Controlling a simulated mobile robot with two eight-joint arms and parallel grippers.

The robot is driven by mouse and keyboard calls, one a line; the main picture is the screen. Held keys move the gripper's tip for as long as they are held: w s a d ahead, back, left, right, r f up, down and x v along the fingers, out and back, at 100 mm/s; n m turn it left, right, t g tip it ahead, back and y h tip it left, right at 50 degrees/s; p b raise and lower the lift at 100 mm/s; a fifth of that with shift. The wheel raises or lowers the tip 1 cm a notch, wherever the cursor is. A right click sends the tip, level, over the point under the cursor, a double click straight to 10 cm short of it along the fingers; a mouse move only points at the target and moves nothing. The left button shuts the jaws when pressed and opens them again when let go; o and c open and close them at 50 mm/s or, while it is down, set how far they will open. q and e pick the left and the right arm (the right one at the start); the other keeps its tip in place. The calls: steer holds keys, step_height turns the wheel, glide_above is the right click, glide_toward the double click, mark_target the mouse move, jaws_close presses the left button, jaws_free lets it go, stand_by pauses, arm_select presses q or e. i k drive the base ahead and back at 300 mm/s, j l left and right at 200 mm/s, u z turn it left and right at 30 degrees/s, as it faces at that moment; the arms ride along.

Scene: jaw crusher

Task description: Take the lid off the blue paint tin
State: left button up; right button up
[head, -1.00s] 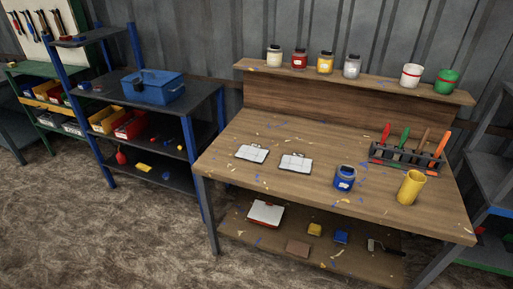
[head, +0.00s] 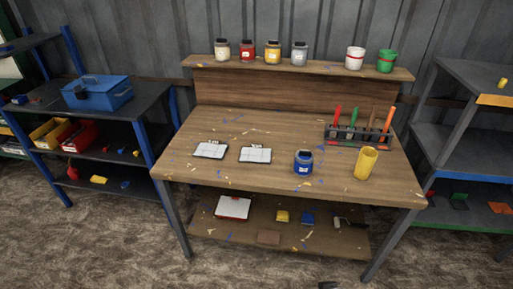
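The blue paint tin (head: 303,163) stands upright on the workbench (head: 235,179), right of centre and near the front. Its dark lid (head: 304,154) appears to be on top. A yellow cup (head: 366,162) stands a little to its right. Neither gripper can be made out. A small dark shape (head: 328,285) shows at the bottom edge, too cut off to identify.
Two white clipboards (head: 210,150) (head: 256,155) lie left of the tin. A tool rack (head: 358,140) stands behind the cup. Several jars and two pots line the back shelf (head: 300,69). Shelving units flank the bench. The floor in front looks clear.

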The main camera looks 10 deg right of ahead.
mark_target(303, 155)
steer(key=i, duration=1.15)
